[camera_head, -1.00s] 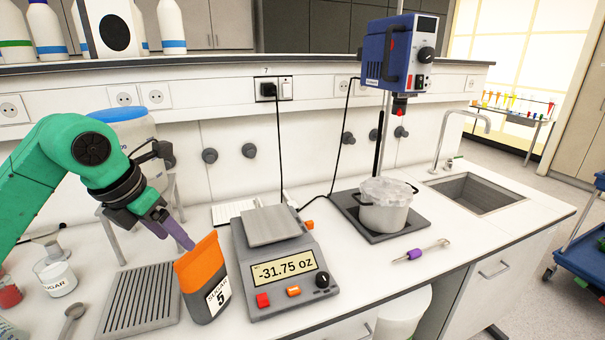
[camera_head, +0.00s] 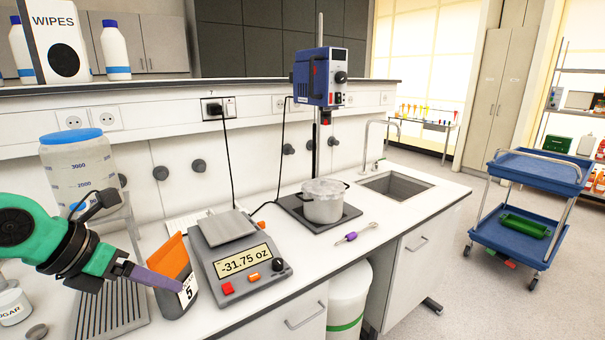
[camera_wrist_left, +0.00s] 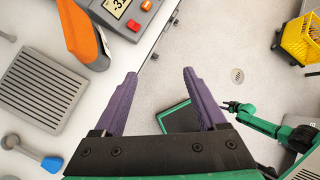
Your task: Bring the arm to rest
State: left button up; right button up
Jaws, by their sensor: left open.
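The scale (camera_head: 238,259) reads -31.75 oz beside the pouch. A grooved grey tray (camera_wrist_left: 40,92) lies left of it. A pot (camera_head: 323,207) stands on a hotplate, with a purple-handled tool (camera_head: 357,236) nearby. A blue cart (camera_head: 530,172) stands on open floor at right.

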pick_arm(q)
jog(key=w+d+r+n+t+h, duration=0.2)
jog(key=d+r+n+t+h, duration=0.5)
jog(key=d+h, duration=0.5)
jog(key=w+a+f+n+t+y, duration=0.1)
jog(key=w+a+n+t+y, duration=0.4)
jog(key=a+n+t+y, duration=0.55)
jog(key=s+a+f+n+g+y, duration=0.1)
jog(key=a+f+n+g+y, duration=0.1)
jog(key=f+n+g+y, duration=0.35)
jog(key=s+a+f+n+g+y, duration=0.1)
jog(key=a+f+n+g+y, duration=0.15)
jog(key=f+n, duration=0.65)
jog(key=s+d+f+n+g+h, duration=0.1)
jog(key=s+d+f+n+g, duration=0.2)
jog(key=s+f+g, duration=0.55)
jog(key=s+d+f+n+g+h, duration=0.15)
jog(key=s+d+f+g, duration=0.25)
jog(key=s+f, duration=0.85)
notch_tip(320, 180, down, 26)
jog(key=s+a, duration=0.1)
jog(key=s+a+f+g, duration=0.2)
jog(key=s+f, duration=1)
jog(key=s, duration=0.4)
jog(key=shift+a+f+y, duration=0.25)
jog(key=shift+a+y, duration=0.15)
pick_arm(e)
jog(key=shift+s+d, duration=0.1)
jog(key=shift+s, duration=0.55)
